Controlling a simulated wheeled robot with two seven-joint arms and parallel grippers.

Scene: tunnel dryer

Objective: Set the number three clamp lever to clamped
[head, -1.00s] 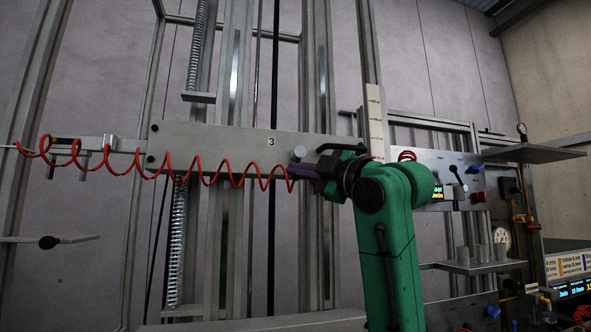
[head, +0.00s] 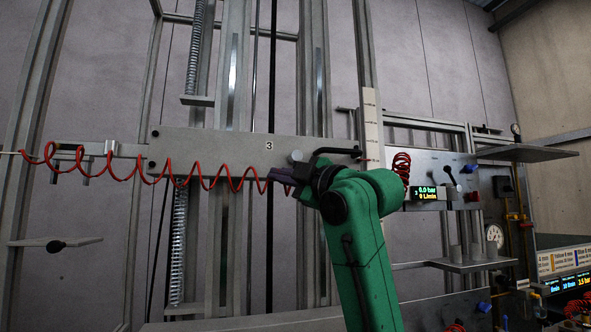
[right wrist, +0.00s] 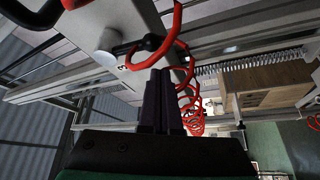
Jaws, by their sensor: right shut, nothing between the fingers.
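A grey plate marked 3 (head: 228,150) spans the uprights. A black bent lever (head: 338,151) at its right end lies roughly level, its tip to the right; its left end goes behind my wrist. I cannot tell whether this reads as clamped. My right gripper (head: 279,181) is shut and empty, its dark fingers in front of the plate's lower edge, left of the lever. In the right wrist view the shut fingers (right wrist: 161,100) point towards the plate, near a red coiled hose (right wrist: 190,96). A black bar (right wrist: 32,18) shows at top left. My left gripper is out of view.
A round pale knob (head: 296,156) sits on the plate between fingers and lever. The red coiled hose (head: 205,180) hangs across the plate, close to the fingers. At right are a panel with a lit display (head: 427,193) and a grey shelf (head: 527,153).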

